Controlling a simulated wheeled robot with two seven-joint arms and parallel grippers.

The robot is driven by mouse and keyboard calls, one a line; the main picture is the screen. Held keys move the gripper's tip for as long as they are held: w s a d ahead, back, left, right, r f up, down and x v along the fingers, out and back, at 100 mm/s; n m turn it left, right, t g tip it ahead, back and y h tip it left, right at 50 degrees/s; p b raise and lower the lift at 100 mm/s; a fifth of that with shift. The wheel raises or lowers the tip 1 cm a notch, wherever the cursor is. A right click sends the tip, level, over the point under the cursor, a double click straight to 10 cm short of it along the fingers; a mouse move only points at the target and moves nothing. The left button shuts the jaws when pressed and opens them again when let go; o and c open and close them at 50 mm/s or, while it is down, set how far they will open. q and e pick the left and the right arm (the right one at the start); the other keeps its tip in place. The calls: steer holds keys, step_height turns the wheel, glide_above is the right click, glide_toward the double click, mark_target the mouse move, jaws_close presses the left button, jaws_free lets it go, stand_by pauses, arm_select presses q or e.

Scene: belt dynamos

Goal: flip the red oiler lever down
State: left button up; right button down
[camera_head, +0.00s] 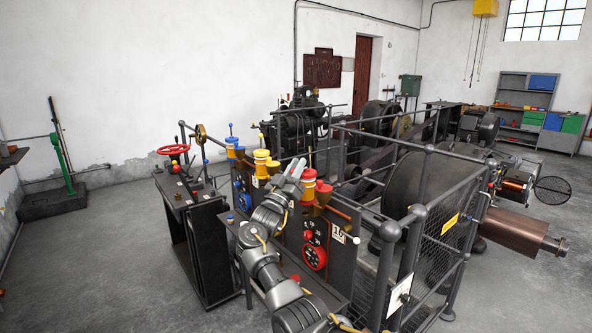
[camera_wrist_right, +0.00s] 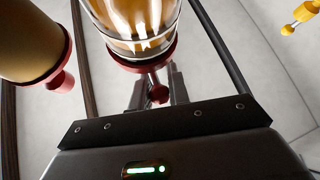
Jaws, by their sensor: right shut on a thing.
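The red oiler lever's ball knob (camera_wrist_right: 158,93) sits between the two fingers of my right gripper (camera_wrist_right: 157,92) in the wrist view, and the fingers are shut on it. Directly above the knob is the oiler's amber glass (camera_wrist_right: 138,18) with its red base. In the head view my right gripper (camera_head: 296,168) reaches up beside the red-topped oiler (camera_head: 308,183); the lever itself is hidden there or too small to make out. The lever's exact tilt is hard to tell. My left gripper is not in view.
A tan cup with a red base (camera_wrist_right: 28,40) is close to the left in the wrist view. A red wheel dial (camera_head: 314,257) is on the panel below. Metal railings (camera_head: 420,215) surround the machine.

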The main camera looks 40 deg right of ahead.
steer(key=c, duration=1.3)
jaws_free()
steer(key=shift+c, duration=0.2)
steer(key=b+v, duration=0.3)
steer(key=v, duration=0.8)
steer(key=shift+b, duration=0.4)
